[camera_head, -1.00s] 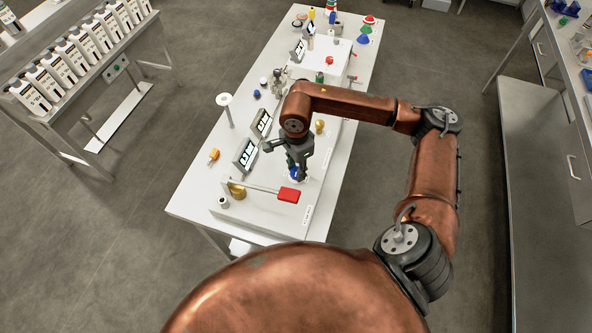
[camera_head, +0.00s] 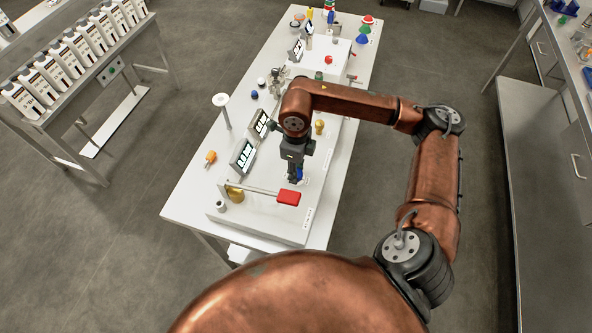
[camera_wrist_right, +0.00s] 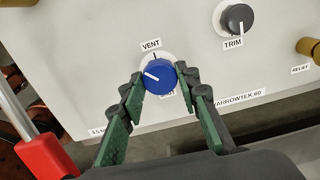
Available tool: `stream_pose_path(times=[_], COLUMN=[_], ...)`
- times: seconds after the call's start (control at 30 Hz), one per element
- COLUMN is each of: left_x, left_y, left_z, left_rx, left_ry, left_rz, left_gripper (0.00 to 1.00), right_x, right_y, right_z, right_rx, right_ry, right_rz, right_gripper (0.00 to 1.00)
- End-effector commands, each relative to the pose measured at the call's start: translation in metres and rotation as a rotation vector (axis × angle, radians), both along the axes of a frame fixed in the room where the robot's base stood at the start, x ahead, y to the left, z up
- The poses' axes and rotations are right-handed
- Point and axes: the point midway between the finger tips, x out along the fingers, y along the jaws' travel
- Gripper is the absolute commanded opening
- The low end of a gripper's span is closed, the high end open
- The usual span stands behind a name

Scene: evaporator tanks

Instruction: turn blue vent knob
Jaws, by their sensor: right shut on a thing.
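The blue vent knob (camera_wrist_right: 158,78) sits on a pale panel under a VENT label in the right wrist view. Its white pointer line points to the left and slightly up, away from the dark tick above it. My right gripper (camera_wrist_right: 160,82) has its green-padded fingers on both sides of the knob, shut on it. In the head view my right gripper (camera_head: 296,176) reaches down onto the white unit, with a bit of the blue knob (camera_head: 299,174) showing beside the fingers. My left gripper is not in view.
A red-handled lever (camera_head: 288,197) lies close in front of the gripper; its red handle (camera_wrist_right: 45,155) is also at the lower left of the wrist view. A dark TRIM knob (camera_wrist_right: 238,19) and brass fittings (camera_wrist_right: 308,46) are nearby. Small displays (camera_head: 243,156) stand to the left.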

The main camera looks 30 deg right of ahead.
Motion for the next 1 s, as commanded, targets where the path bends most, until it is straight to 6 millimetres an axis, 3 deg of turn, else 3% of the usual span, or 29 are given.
stream_pose_path(times=[0.6, 1.0], left_x=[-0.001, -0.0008], left_y=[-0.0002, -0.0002], left_z=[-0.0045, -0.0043], left_rx=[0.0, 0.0], left_ry=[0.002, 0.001], left_rz=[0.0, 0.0], left_gripper=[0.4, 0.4], right_x=[0.0006, 0.0007], right_y=[-0.0008, -0.0009], right_z=[0.0011, 0.0012], right_rx=[-0.001, -0.001], right_ry=[-0.002, -0.003], right_rz=[-0.547, -0.725], right_gripper=[0.06, 0.06])
